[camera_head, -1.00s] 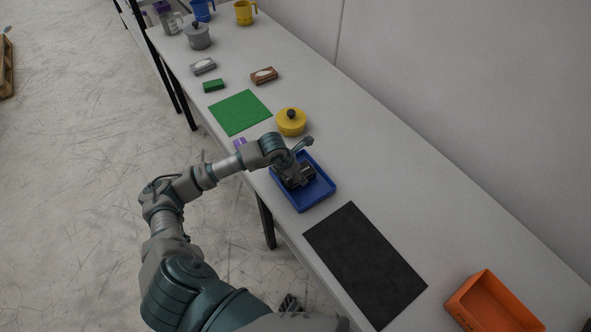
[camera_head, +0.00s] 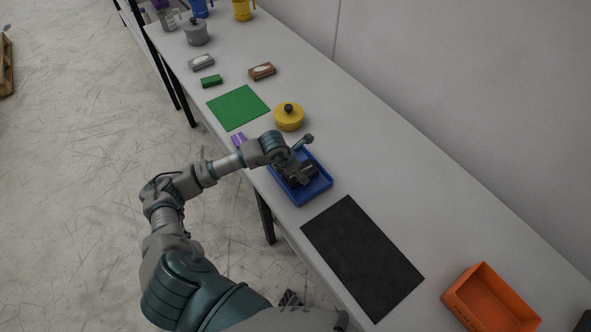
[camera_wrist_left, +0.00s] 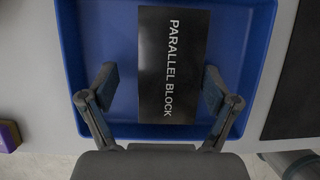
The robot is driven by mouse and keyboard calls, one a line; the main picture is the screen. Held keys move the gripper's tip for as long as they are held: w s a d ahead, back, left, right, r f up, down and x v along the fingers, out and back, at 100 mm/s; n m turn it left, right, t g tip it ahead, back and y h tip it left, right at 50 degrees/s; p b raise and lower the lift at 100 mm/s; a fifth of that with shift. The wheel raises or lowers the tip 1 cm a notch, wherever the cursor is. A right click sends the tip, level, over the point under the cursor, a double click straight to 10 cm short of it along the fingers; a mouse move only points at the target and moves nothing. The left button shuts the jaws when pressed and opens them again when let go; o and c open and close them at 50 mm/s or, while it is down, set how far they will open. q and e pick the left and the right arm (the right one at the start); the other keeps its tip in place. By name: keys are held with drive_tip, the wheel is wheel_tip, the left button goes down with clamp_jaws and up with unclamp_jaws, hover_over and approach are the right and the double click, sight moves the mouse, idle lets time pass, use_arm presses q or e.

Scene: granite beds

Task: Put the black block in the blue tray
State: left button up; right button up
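The black block (camera_wrist_left: 172,60), marked "PARALLEL BLOCK", lies flat inside the blue tray (camera_wrist_left: 95,125). The tray (camera_head: 318,191) sits near the table's front edge in the head view. My left gripper (camera_head: 301,178) is over the tray there and hides most of the block. In the left wrist view my left gripper (camera_wrist_left: 160,88) is open. Its fingers stand on either side of the block's near part, with a clear gap on the left and a very small one on the right. My right gripper is not in view.
A black mat (camera_head: 362,258) and an orange bin (camera_head: 490,300) are to the right. A yellow lidded pot (camera_head: 289,118), a purple item (camera_head: 238,139) and a green mat (camera_head: 238,107) are near the tray. The wall runs along the table's back.

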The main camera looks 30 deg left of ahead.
use_arm(q)
drive_tip(key=shift+d+r, duration=0.1)
drive_tip(key=shift+d, duration=0.35)
drive_tip(key=shift+d+r, duration=0.1)
drive_tip(key=v, duration=0.3)
drive_tip(key=shift+a+r, duration=0.25)
drive_tip(key=shift+a, duration=0.05)
drive_tip(key=v, duration=0.8)
drive_tip(key=shift+s+a, duration=0.2)
drive_tip(key=shift+a, duration=0.05)
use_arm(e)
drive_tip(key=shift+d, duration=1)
use_arm(q)
drive_tip(key=shift+r, duration=0.15)
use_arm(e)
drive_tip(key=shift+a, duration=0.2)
